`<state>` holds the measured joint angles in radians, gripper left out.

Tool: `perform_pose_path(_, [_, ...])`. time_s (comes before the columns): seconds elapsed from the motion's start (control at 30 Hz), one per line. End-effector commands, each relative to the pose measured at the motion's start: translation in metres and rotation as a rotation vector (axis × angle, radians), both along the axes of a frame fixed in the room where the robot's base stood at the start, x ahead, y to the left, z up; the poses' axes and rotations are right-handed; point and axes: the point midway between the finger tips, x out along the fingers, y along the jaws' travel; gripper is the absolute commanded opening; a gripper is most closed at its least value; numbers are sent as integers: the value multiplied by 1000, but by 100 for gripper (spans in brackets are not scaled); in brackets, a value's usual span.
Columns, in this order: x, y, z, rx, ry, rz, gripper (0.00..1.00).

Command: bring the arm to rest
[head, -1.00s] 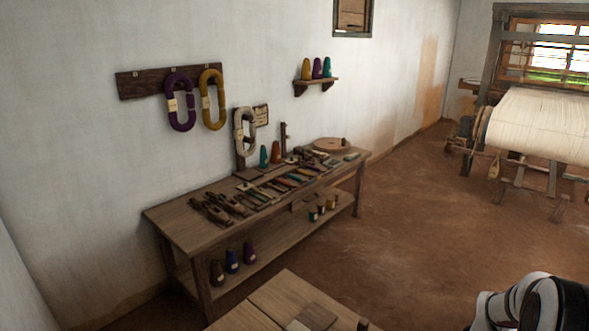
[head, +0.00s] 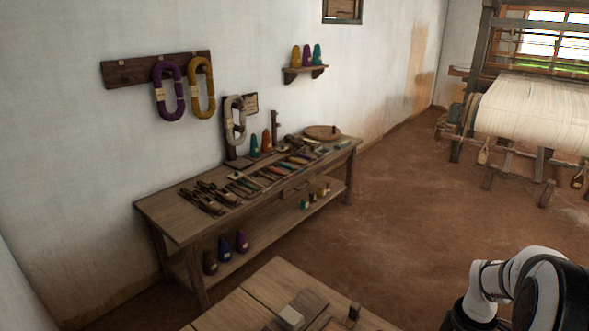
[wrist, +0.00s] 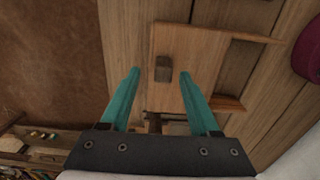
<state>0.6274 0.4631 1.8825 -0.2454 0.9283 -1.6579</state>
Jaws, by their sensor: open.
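My gripper (wrist: 154,88) shows in the wrist view with its two teal fingers apart and nothing held between them. Beyond the fingers is a wooden table top with a flat wooden board and a small dark wooden block (wrist: 163,68), seen between the fingertips. I cannot tell how far the fingers are above it. In the head view my white and black arm (head: 520,285) is at the lower right; the gripper itself is out of that picture.
The near wooden table (head: 240,311) is at the bottom of the head view. A long bench (head: 165,212) with shuttles and tools stands along the wall. A loom with a cream warp (head: 535,108) is at the right. The brown floor (head: 400,200) between is clear.

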Motion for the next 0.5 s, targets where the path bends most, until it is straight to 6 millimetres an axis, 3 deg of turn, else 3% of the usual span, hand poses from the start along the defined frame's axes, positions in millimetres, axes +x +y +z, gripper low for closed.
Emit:
perform_pose_path(0.2, [0,0,25,-1,-2,0,62])
perform_pose_path(0.5, [0,0,30,0,0,0,62])
